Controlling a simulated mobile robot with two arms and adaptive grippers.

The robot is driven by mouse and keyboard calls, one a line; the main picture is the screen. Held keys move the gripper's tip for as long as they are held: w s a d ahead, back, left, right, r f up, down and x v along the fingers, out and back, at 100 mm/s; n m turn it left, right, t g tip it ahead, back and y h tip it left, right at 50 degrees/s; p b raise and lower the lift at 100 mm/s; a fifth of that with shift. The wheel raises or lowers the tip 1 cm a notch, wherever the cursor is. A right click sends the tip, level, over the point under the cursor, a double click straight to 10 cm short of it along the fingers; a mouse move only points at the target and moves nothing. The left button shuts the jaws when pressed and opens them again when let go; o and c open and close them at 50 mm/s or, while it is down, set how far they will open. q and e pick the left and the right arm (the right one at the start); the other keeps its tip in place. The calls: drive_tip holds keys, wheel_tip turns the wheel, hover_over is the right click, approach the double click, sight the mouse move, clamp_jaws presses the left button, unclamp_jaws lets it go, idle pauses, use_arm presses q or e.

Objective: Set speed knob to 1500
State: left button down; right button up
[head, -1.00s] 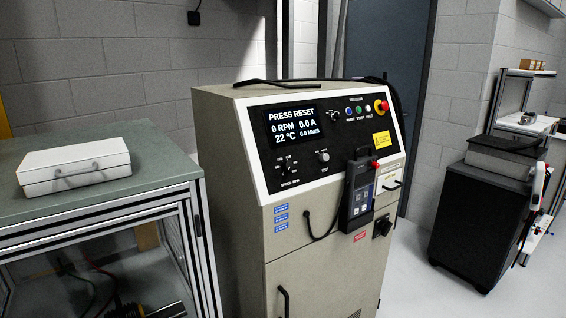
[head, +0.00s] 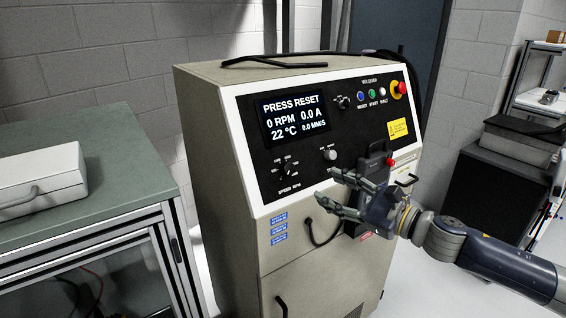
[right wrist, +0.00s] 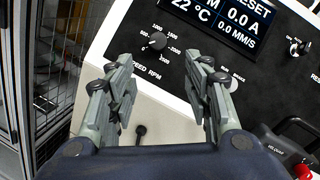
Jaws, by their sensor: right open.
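The black speed knob (head: 287,172), labelled SPEED RPM, sits at the lower left of the black control panel (head: 245,115). It also shows in the right wrist view (right wrist: 157,41), ahead of my fingers and between their lines, with a scale around it; its exact setting is too small to tell. The display (head: 293,117) reads PRESS RESET, 0 RPM, 0.0 A, 22 °C. My right gripper (head: 325,191) is open and empty, in front of the panel, right of and below the knob and apart from it. My left gripper is out of view.
A second knob (head: 330,153) is right of the speed knob. Blue, green and white buttons and a red emergency stop (head: 399,88) sit at the panel's upper right. A pendant (head: 376,158) hangs behind my right gripper. A green-topped bench (head: 110,165) with a white case (head: 42,180) stands left.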

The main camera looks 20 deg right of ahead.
sight(291, 170)
drive_tip(key=p+x, duration=0.2)
drive_tip(key=x, duration=0.1)
drive_tip(key=p+x, duration=0.2)
drive_tip(key=x, duration=0.1)
drive_tip(key=r+p+x, duration=0.1)
drive_tip(key=p+x, duration=0.1)
drive_tip(key=x, duration=0.1)
drive_tip(key=shift+a, duration=0.4)
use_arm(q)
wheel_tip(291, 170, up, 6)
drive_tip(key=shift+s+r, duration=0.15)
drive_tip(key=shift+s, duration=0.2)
use_arm(e)
drive_tip(key=shift+w+a+f+n, duration=0.2)
drive_tip(key=shift+w+a+n, duration=0.15)
drive_tip(key=shift+w, duration=0.1)
drive_tip(key=c, duration=1.1)
